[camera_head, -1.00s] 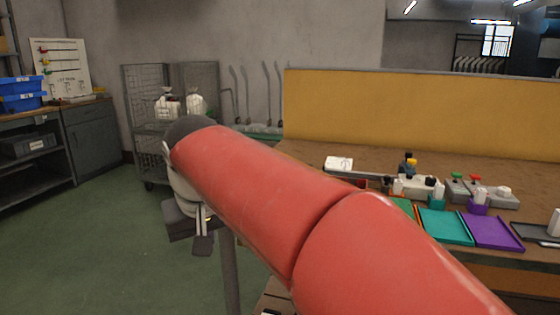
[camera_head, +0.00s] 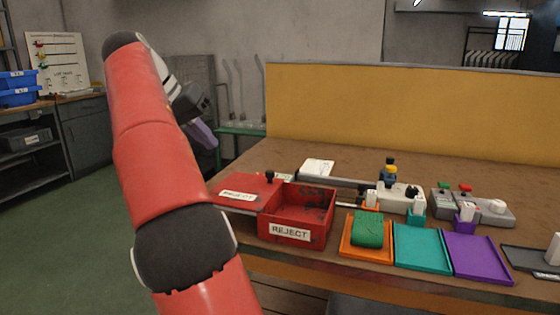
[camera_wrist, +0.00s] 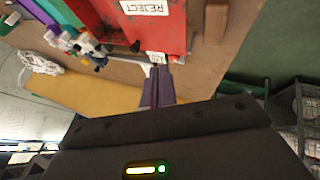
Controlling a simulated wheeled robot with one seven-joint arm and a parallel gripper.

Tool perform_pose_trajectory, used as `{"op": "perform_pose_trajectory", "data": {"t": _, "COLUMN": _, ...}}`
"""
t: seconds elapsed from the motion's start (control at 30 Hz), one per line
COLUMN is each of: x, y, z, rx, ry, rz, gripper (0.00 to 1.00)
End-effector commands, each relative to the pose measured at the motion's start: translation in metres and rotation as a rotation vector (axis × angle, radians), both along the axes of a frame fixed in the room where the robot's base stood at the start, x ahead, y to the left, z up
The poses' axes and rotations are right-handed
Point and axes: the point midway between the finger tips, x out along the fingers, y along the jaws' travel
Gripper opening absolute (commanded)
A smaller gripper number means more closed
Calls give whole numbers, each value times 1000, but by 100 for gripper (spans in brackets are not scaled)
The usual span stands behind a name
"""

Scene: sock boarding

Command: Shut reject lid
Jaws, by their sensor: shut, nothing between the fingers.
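The red reject box (camera_head: 297,228) stands on the bench, its top open and its dark inside showing. Its red lid (camera_head: 226,184) with a white label lies out flat to the left of the opening. In the wrist view red surfaces of the box and lid (camera_wrist: 172,38) fill the top, with an upside-down REJECT label. My gripper (camera_head: 207,138) is up and to the left of the lid, apart from it in the head view. Its purple fingers (camera_wrist: 157,80) are shut and empty, pointing towards the red surfaces in the wrist view.
An orange tray (camera_head: 347,246) with a green roll (camera_head: 367,230) sits right of the box. A teal tray (camera_head: 420,250) and a purple tray (camera_head: 478,258) follow. Bottles and small fixtures stand behind. A yellow panel (camera_head: 400,115) backs the bench.

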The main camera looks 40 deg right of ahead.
Motion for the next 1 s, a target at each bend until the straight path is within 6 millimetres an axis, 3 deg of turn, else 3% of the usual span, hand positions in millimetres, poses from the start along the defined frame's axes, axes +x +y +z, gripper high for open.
{"op": "perform_pose_trajectory", "data": {"t": 0.17, "x": 0, "y": -5, "z": -10, "rx": -6, "ry": 0, "rz": -8, "gripper": 0}}
{"op": "perform_pose_trajectory", "data": {"t": 0.63, "x": -9, "y": -61, "z": -85, "rx": -3, "ry": 1, "rz": -7, "gripper": 0}}
{"op": "perform_pose_trajectory", "data": {"t": 0.8, "x": -28, "y": -78, "z": -80, "rx": -4, "ry": -3, "rz": -6, "gripper": 0}}
{"op": "perform_pose_trajectory", "data": {"t": 1.0, "x": -36, "y": -85, "z": -79, "rx": -5, "ry": -2, "rz": -4, "gripper": 0}}
